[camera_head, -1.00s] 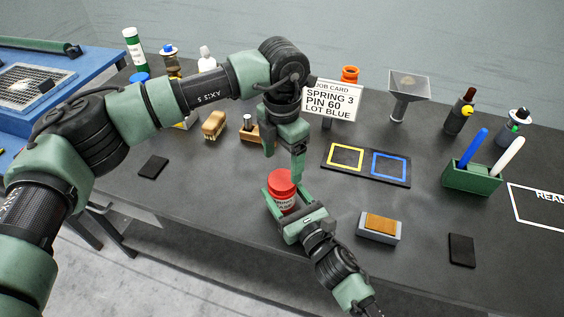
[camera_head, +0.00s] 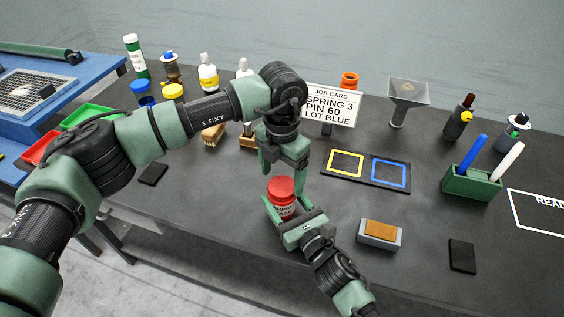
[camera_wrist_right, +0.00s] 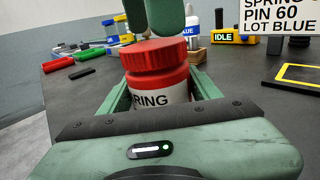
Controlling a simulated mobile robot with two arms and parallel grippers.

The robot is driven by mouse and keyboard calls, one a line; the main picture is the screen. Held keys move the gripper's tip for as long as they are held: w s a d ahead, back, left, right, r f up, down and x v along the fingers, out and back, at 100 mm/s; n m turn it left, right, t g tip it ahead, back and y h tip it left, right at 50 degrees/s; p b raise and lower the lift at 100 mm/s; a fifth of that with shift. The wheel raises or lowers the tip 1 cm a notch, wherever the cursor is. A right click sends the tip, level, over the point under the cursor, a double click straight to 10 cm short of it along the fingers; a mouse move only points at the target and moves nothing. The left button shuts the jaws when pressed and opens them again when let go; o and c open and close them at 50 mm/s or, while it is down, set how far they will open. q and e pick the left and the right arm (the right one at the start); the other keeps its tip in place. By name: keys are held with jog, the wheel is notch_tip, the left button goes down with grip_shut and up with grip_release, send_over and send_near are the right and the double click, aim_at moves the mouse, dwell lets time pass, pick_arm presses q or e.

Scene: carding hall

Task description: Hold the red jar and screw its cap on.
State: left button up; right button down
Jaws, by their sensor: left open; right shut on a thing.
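The red jar (camera_head: 283,208), with a white label, stands upright at the table's front. My right gripper (camera_head: 285,218) is shut on its body, also seen in the right wrist view (camera_wrist_right: 158,94). The ribbed red cap (camera_head: 281,187) sits on top of the jar; the right wrist view also shows the cap (camera_wrist_right: 155,57). I cannot tell how tightly it sits. My left gripper (camera_head: 286,180) is open and points down at the cap, its fingers close to it. Whether they touch is unclear.
The job card (camera_head: 331,104) stands behind the left gripper. A black pad with yellow and blue squares (camera_head: 366,168) lies right of it. A sponge block (camera_head: 380,234) sits right of the jar, and a green pen holder (camera_head: 471,184) farther right. Bottles line the back.

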pick_arm(q)
jog(key=shift+f, duration=1.3)
pick_arm(e)
jog(key=shift+r, duration=0.1)
pick_arm(q)
jog(key=c, duration=1.5)
jog(key=o, duration=1.7)
jog(key=shift+c, duration=0.2)
notch_tip(320, 180, up, 12)
